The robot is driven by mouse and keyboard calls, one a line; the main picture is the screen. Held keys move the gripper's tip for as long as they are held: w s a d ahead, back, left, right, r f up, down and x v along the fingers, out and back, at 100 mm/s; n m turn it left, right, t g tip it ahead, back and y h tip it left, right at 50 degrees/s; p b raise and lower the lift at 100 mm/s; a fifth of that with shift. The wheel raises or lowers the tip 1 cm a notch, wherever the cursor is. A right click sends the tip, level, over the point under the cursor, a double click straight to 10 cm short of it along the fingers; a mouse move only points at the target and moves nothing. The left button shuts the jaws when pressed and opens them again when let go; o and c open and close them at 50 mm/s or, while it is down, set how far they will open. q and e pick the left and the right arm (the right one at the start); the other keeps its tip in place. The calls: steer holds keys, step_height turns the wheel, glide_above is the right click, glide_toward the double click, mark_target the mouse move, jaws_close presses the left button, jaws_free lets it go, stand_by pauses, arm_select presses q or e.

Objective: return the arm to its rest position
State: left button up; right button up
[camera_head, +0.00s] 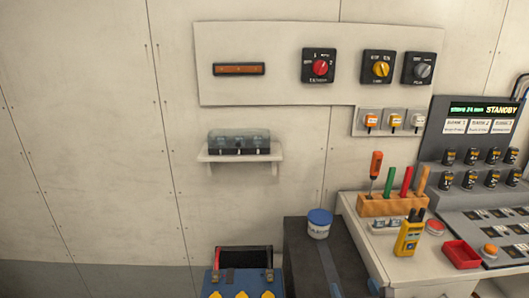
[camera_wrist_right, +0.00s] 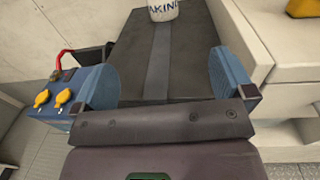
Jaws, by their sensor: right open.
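My right gripper (camera_wrist_right: 164,65) is open and empty. Its two blue fingers stand wide apart in the right wrist view, above a dark grey box top (camera_wrist_right: 185,55) with a lighter strip along it. In the head view, at most the tips of this gripper show at the bottom edge, over the dark box (camera_head: 305,250). Most of my right arm is out of the picture. My left gripper is in neither view.
A white tub with a blue lid (camera_head: 319,224) stands on the dark box. A blue case with yellow latches (camera_head: 240,282) is left of it. The workbench at right holds an orange tool rack (camera_head: 392,204), yellow device (camera_head: 408,238), red tray (camera_head: 461,254) and control console (camera_head: 480,130).

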steer(key=shift+s+r+m, duration=0.15)
steer(key=shift+s+m, duration=0.15)
steer(key=shift+m, duration=0.5)
steer(key=s+d+f+m+g, duration=0.1)
steer(key=s+f+m+g, duration=0.1)
steer(key=s+m, duration=0.6)
steer(key=s+d+f+m+g+h, duration=0.1)
steer(key=s+f+m, duration=0.3)
steer(key=s+m, duration=0.4)
steer(key=s+d+f+m+g+h, duration=0.1)
steer(key=s+m, duration=0.7)
steer(key=m, duration=1)
step_height(320, 180, down, 3)
steer(key=d+g, duration=0.1)
steer(key=g, duration=0.1)
steer(key=shift+s+d+m+g, duration=0.2)
steer(key=shift+d+m+g, duration=0.1)
